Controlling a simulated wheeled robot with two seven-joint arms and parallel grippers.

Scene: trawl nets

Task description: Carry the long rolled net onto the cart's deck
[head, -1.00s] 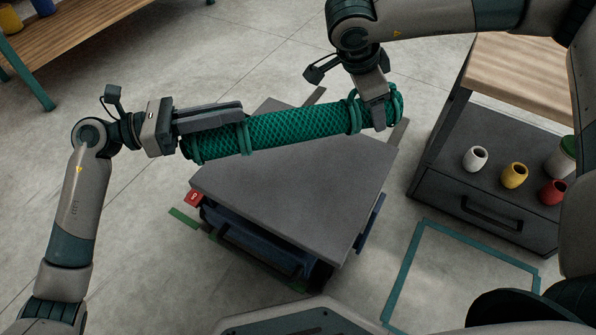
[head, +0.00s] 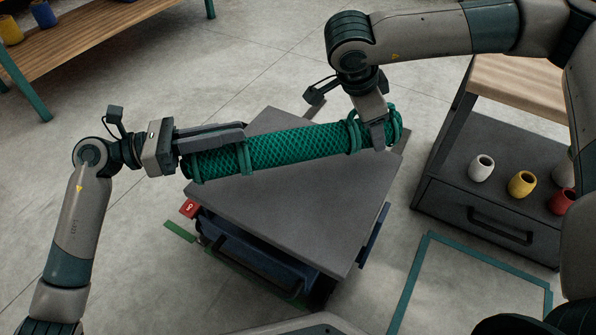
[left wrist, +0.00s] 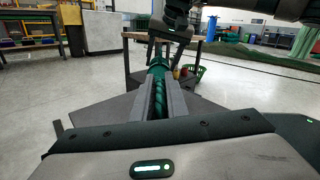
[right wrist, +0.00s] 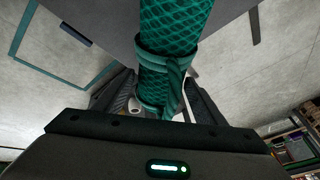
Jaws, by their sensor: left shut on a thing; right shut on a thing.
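The long rolled green net (head: 295,146) is held level between my two grippers, over the far part of the cart's grey deck (head: 310,210). Whether it touches the deck cannot be told. My left gripper (head: 222,138) is shut on the net's left end; in the left wrist view the net (left wrist: 157,82) runs away between the fingers. My right gripper (head: 376,128) is shut on the net's right end from above, beside the tie bands. The right wrist view shows the net (right wrist: 172,28) passing between its fingers, with a tie band around it.
A wooden-topped cabinet (head: 490,232) at the right holds white, yellow (head: 522,183) and red pots on its shelf. A teal outline (head: 405,290) marks the floor at the lower right. A wooden bench (head: 90,40) stands at the upper left. Open floor lies left of the cart.

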